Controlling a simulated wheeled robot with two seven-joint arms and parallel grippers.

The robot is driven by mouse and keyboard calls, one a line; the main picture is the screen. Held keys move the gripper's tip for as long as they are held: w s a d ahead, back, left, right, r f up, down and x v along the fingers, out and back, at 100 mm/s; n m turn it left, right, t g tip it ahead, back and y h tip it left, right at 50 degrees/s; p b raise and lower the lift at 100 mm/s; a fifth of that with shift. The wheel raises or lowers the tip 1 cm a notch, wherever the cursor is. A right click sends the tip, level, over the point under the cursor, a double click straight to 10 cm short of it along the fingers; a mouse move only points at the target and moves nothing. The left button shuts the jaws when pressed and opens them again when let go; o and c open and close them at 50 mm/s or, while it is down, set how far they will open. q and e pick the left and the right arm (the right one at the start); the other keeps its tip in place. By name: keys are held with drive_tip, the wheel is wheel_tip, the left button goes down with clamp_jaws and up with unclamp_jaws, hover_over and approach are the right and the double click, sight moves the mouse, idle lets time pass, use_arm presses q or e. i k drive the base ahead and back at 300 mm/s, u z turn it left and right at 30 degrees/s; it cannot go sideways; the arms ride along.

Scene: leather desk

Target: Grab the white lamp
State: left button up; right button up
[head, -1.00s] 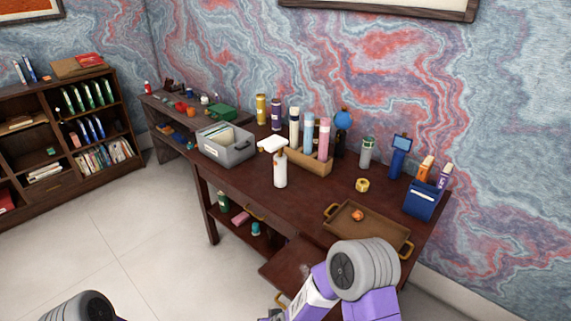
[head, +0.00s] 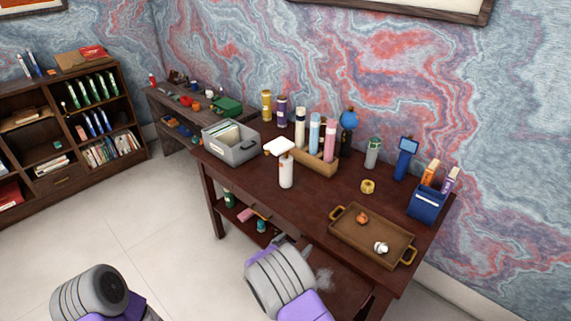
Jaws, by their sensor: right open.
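The white lamp (head: 286,172) stands upright near the desk's front edge in the head view, with a white cylindrical body and a flat square white head tilted to the left. My right gripper (head: 307,251) is only partly seen, beyond my grey arm joint and below the lamp at the desk's front. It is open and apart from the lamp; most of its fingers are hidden. My left arm's grey joint shows at the bottom left, and its gripper is not in view.
A grey file box (head: 231,148) stands left of the lamp, and a wooden holder (head: 316,161) with tall bottles is close behind it. A brown tray (head: 350,231) with small items, a yellow tape roll (head: 367,187) and a blue box (head: 425,207) lie to the right.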

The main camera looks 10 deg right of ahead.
sight(286, 172)
drive_tip(key=i, duration=1.35)
